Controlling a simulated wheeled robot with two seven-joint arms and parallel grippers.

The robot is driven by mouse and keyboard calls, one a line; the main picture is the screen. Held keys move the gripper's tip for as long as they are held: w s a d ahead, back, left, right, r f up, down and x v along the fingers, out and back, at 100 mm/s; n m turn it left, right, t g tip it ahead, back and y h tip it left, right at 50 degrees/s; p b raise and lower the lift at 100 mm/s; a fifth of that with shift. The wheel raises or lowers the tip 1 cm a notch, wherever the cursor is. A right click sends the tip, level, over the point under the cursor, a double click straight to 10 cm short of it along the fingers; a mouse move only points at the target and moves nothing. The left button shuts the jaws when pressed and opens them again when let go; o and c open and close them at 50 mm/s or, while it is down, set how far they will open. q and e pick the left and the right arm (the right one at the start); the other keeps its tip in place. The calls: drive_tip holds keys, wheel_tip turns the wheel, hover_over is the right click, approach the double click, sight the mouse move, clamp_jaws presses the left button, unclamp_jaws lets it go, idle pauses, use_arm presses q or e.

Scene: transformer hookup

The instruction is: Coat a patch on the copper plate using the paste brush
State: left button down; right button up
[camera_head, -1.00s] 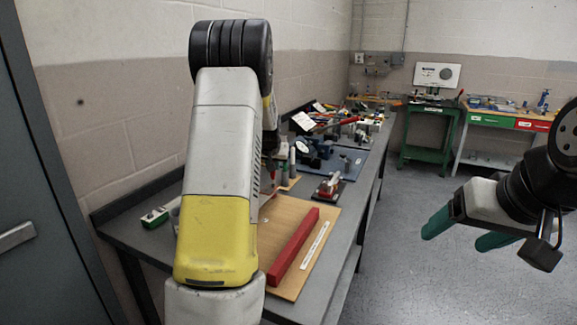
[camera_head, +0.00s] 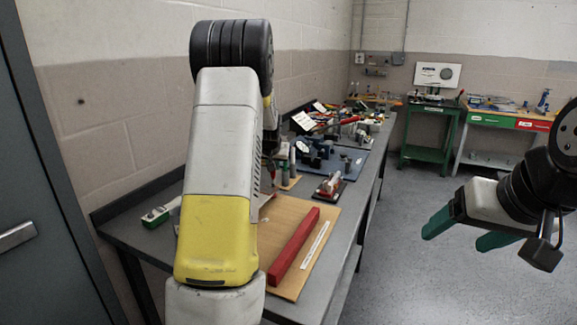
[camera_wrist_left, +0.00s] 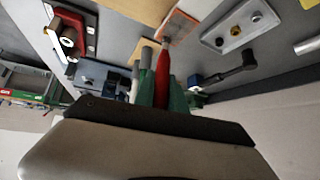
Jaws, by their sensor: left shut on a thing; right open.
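My left gripper (camera_wrist_left: 162,97), with green fingers, is shut on the red-handled paste brush (camera_wrist_left: 163,72) in the left wrist view. The brush points toward a small copper-coloured plate (camera_wrist_left: 181,27). Its tip is at or just above the plate's near edge; I cannot tell whether it touches. A pale area shows on the plate near the tip. In the head view my left arm hides the left gripper and most of the brush. My right gripper (camera_head: 458,230) is open and empty, off to the right over the floor, away from the bench.
A wooden board (camera_head: 288,287) with a red bar (camera_head: 294,247) lies on the grey bench (camera_head: 142,240). A grey plate with studs (camera_wrist_left: 238,30) and a dark-handled tool (camera_wrist_left: 226,73) lie beside the copper plate. Several tools crowd the bench's far end. Open floor lies right of it.

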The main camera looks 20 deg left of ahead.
use_arm(q)
drive_tip(key=shift+s+a, duration=0.15)
drive_tip(key=shift+s, duration=0.75)
drive_tip(key=shift+w, duration=0.85)
drive_tip(key=shift+r, duration=2)
